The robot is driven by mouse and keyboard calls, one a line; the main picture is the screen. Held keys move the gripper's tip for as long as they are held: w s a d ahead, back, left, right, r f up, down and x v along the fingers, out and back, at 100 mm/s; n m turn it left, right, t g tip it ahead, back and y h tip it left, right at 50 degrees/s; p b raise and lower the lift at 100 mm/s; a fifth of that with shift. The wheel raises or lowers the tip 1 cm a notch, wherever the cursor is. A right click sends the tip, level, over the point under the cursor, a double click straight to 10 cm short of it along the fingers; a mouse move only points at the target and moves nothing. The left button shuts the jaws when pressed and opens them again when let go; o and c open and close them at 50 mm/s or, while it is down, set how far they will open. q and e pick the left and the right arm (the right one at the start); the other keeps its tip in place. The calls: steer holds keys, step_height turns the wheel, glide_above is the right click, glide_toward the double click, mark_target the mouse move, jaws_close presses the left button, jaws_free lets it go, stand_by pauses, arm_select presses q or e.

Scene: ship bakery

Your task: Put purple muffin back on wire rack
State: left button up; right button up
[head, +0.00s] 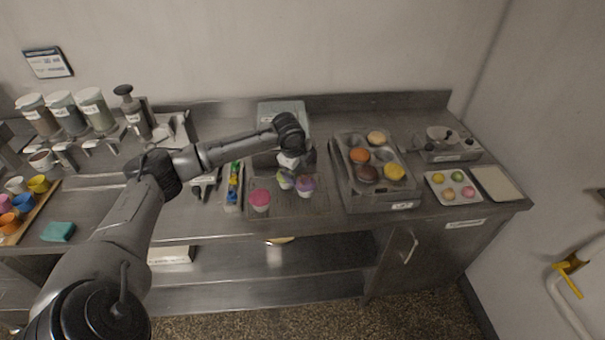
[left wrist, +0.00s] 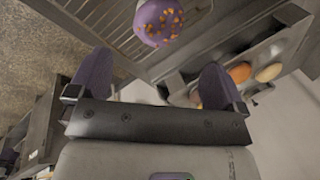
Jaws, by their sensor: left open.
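The purple muffin (head: 306,184) stands on or right over the wire rack (head: 290,208) on the counter, at the rack's right side; exact contact cannot be told. In the left wrist view the purple muffin (left wrist: 157,22) shows a purple top with orange sprinkles, and the rack's bars (left wrist: 112,18) are beside it. My left gripper (head: 297,166) is just above and behind the muffin. In the left wrist view its fingers (left wrist: 156,65) are spread, with the muffin beyond their tips and nothing between them. My right gripper is out of view.
A green muffin (head: 284,181) is close left of the purple one, and a pink muffin (head: 260,199) stands further left. A muffin tin (head: 345,185) with several buns is to the right. A narrow tray of colourful items (head: 234,186) borders the rack's left.

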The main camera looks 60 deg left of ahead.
arm_select(q)
steer(key=s+d+f+h, duration=0.1)
steer(key=s+d+f, duration=0.2)
steer(key=d+f, duration=0.4)
steer(key=s+d+f+n, duration=0.1)
steer(key=s+d+f, duration=0.25)
steer(key=d, duration=0.65)
steer(key=s+d+f+h, duration=0.1)
steer(key=s+d+f, duration=0.2)
steer(key=d+f, duration=0.4)
steer(key=s+d+n, duration=0.5)
steer(key=s+d, duration=0.1)
steer(key=s, duration=0.3)
steer(key=s+d+r+n, duration=0.1)
steer(key=s+d+n, duration=0.4)
steer(key=s, duration=0.4)
steer(key=shift+d+r+y, duration=0.2)
steer(key=shift+d+y, duration=0.1)
steer(key=shift+d, duration=0.45)
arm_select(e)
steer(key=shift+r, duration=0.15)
arm_select(q)
steer(key=shift+s, duration=0.1)
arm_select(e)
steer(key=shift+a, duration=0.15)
